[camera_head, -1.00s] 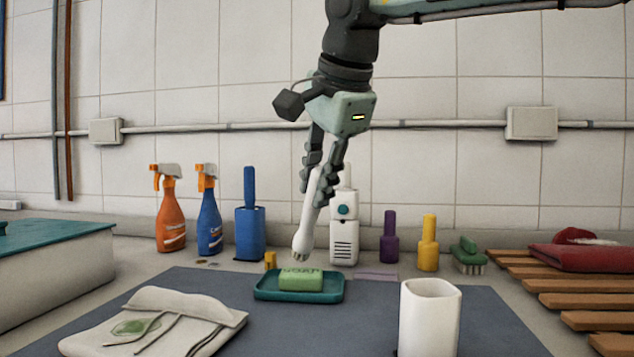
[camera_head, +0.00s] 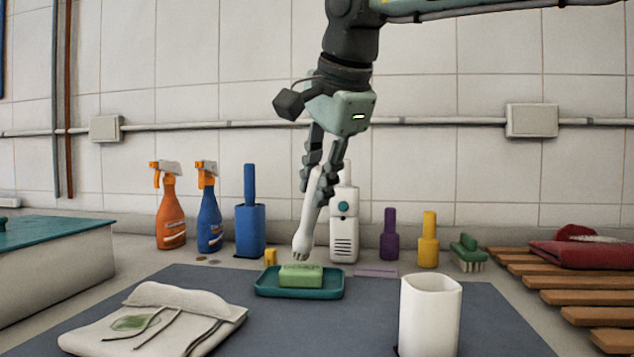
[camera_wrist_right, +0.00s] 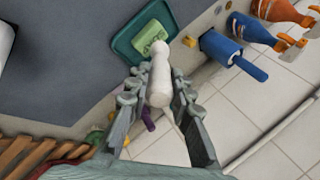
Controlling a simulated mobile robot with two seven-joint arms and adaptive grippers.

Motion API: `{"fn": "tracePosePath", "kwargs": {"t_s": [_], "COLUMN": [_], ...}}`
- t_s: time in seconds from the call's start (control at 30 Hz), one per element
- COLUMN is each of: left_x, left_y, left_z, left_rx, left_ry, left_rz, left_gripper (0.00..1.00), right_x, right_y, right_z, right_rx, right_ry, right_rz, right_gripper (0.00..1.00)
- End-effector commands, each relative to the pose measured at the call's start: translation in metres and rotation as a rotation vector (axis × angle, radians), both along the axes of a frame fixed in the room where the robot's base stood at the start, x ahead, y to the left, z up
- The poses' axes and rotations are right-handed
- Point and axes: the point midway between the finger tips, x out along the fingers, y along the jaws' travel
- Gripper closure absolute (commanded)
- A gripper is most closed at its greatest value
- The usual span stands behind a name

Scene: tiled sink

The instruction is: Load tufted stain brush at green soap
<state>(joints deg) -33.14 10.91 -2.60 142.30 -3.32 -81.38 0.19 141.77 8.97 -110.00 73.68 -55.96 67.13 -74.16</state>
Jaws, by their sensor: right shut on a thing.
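My right gripper (camera_head: 321,178) is shut on a white brush (camera_head: 308,225), seen as a pale handle with a rounded head pointing down. The brush is tilted slightly, its lower end just above the green soap (camera_head: 300,276). I cannot tell whether its tip touches the soap. The soap lies in a teal dish (camera_head: 270,293) on the dark mat. In the right wrist view the brush (camera_wrist_right: 160,75) sits between the fingers (camera_wrist_right: 155,100), its far end close to the soap (camera_wrist_right: 151,37) in its dish (camera_wrist_right: 126,47). My left gripper is not in view.
A white cup (camera_head: 430,315) stands front right and a folded cloth (camera_head: 150,322) lies front left on the mat (camera_head: 330,330). Orange (camera_head: 170,218) and blue (camera_head: 209,222) spray bottles, a blue holder (camera_head: 250,230) and a white dispenser (camera_head: 344,235) stand behind. A wooden rack (camera_head: 570,283) is at right.

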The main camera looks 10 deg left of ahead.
Motion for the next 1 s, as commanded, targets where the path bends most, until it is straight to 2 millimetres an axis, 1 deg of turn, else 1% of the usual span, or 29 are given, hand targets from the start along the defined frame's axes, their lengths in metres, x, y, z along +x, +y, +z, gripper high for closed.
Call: {"fn": "tracePosePath", "kwargs": {"t_s": [1.0], "left_x": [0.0], "left_y": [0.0], "left_z": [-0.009], "left_rx": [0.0], "left_ry": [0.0], "left_rz": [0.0], "left_gripper": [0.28], "right_x": [0.0], "right_y": [0.0], "right_z": [-0.012], "right_rx": [0.0], "right_ry": [0.0], "right_rz": [0.0], "right_gripper": [1.0]}}
